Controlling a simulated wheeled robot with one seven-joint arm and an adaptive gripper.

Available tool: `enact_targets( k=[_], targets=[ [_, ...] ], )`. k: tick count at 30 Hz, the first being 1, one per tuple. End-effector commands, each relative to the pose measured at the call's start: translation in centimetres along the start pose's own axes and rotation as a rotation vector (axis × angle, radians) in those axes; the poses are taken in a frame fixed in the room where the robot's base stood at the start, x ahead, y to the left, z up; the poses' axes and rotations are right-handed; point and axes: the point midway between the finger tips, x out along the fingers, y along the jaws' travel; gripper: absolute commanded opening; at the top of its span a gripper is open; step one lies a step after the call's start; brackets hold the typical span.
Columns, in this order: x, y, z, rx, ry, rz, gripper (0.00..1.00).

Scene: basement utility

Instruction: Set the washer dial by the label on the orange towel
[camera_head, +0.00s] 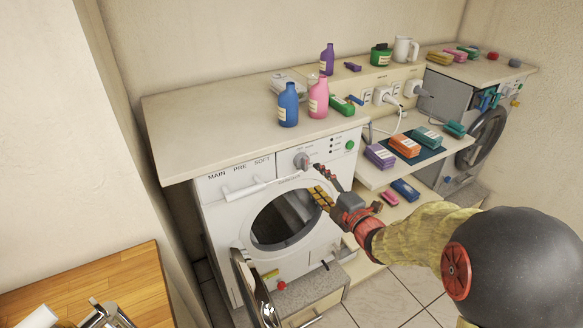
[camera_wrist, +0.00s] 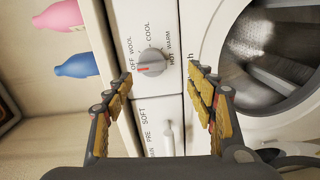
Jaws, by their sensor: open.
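The white washer (camera_head: 215,195) stands at the left with its round door open. Its grey dial (camera_head: 301,160) is on the front panel; in the wrist view the dial (camera_wrist: 151,65) has a red mark at its lower left, toward OFF. WOOL, COOL, WARM and HOT are printed around it. The orange towel (camera_head: 404,145) lies folded on the low shelf between purple and teal ones; its white label is too small to read. My gripper (camera_head: 316,181) is open and empty in front of the panel; in the wrist view its fingertips (camera_wrist: 160,74) are either side of the dial's lower part.
The open washer door (camera_head: 244,284) hangs below left of my arm. A drawer (camera_head: 248,186) marked MAIN, PRE, SOFT has a projecting handle. Blue (camera_head: 288,104) and pink (camera_head: 318,98) bottles stand on the counter above. A green button (camera_head: 350,145) is right of the dial.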

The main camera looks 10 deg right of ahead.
Motion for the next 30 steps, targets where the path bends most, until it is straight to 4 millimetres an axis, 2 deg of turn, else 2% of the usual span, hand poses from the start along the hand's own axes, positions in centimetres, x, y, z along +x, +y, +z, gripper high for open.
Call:
enact_targets(
  k=[3,7,15,21,30],
  targets=[
    [0.0,1.1,-0.6,-0.064,0.019,0.044,0.56],
    [0.9,1.0,-0.6,-0.08,0.018,0.041,0.56],
    [4.9,1.0,-0.6,-0.078,0.017,0.04,0.56],
    [7.1,1.1,-0.6,-0.077,0.016,0.039,0.56],
    [7.8,1.4,-0.6,-0.076,0.015,0.04,0.56]
  ],
)
